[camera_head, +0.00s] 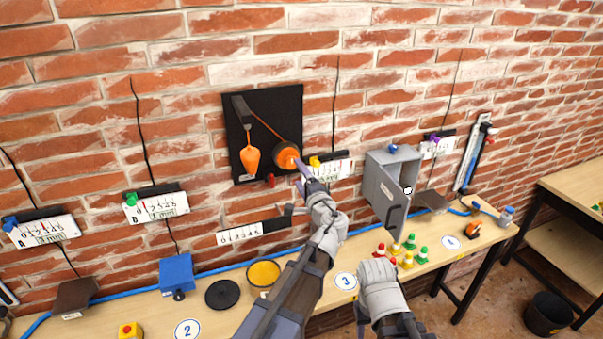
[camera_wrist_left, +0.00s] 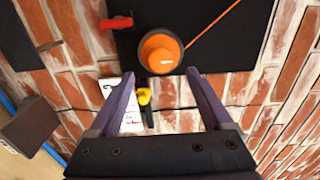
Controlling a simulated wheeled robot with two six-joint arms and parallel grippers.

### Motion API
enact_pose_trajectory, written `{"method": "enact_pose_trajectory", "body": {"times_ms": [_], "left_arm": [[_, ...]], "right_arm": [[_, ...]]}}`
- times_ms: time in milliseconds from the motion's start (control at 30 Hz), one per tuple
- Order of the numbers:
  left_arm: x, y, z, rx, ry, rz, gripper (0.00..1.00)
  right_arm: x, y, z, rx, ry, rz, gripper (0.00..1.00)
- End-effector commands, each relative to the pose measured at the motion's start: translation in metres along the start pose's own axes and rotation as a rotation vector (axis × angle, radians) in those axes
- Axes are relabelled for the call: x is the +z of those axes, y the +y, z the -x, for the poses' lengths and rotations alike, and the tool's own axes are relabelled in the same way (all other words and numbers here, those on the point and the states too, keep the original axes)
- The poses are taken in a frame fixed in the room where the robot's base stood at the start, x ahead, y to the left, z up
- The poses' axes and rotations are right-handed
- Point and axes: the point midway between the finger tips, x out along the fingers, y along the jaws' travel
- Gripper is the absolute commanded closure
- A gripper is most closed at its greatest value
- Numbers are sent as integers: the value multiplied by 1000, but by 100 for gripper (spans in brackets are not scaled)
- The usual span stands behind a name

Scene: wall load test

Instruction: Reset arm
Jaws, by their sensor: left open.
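My left gripper (camera_head: 301,168) is raised at the wall, its two purple fingers apart. In the left wrist view the open fingers (camera_wrist_left: 160,78) point at an orange knob (camera_wrist_left: 160,52) on a black board (camera_wrist_left: 222,55), with nothing between them. In the head view the orange drum (camera_head: 287,155) sits on the black board (camera_head: 262,105), just left of the fingertips. An orange cord runs from it up to a bracket (camera_head: 241,110), where an orange weight (camera_head: 250,155) hangs. I cannot tell whether the fingers touch the knob. My right arm shows at the bottom, its gripper out of view.
A red tab (camera_wrist_left: 118,23) and a yellow clip (camera_wrist_left: 143,96) on a scale are near the knob. A grey cabinet (camera_head: 377,190) with its door open is on the right.

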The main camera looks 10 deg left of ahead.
Motion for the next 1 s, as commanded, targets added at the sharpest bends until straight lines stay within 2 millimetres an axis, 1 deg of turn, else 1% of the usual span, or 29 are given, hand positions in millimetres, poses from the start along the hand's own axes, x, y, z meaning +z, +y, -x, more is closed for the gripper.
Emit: {"method": "enact_pose_trajectory", "body": {"times_ms": [67, 133, 167, 267, 300, 367, 400, 467, 500, 567, 600, 667, 700, 800, 900, 1000], "left_arm": [[4, 8, 3, 18, -12, 17, 17], [12, 25, 9, 63, -41, 57, 17], [17, 36, 14, 94, -60, 82, 17], [38, 89, 38, 246, -149, 191, 17], [46, 114, 52, 324, -193, 236, 17], [56, 151, 75, 445, -255, 295, 17], [61, 174, 92, 528, -294, 328, 17], [66, 208, 120, 654, -349, 370, 17], [69, 228, 140, 739, -383, 391, 17], [71, 256, 171, 864, -429, 415, 17], [72, 271, 192, 944, -455, 426, 17], [73, 290, 222, 1058, -491, 434, 17], [73, 300, 240, 1127, -510, 436, 17], [72, 317, 280, 1272, -546, 432, 17], [71, 325, 306, 1369, -566, 424, 17], [71, 328, 319, 1420, -576, 419, 17]], "right_arm": [[0, 0, -4, 0, 0, 0, 50], [-1, -1, -11, 0, 0, 1, 50], [-1, -1, -15, 0, 0, 1, 50], [-2, -3, -33, 1, 0, 3, 50], [-2, -4, -40, 1, 0, 4, 50], [-3, -5, -51, 1, 0, 5, 50], [-3, -5, -57, 1, 0, 6, 50], [-4, -6, -66, 2, 0, 7, 50], [-4, -6, -72, 2, 0, 8, 50], [-5, -7, -80, 2, 0, 9, 50], [-5, -8, -86, 2, 0, 10, 50], [-5, -8, -92, 2, 0, 11, 50], [-6, -9, -96, 3, 0, 12, 50], [-6, -9, -104, 3, 0, 13, 50], [-6, -10, -108, 3, 0, 14, 50], [-6, -10, -110, 3, 0, 15, 50]]}}
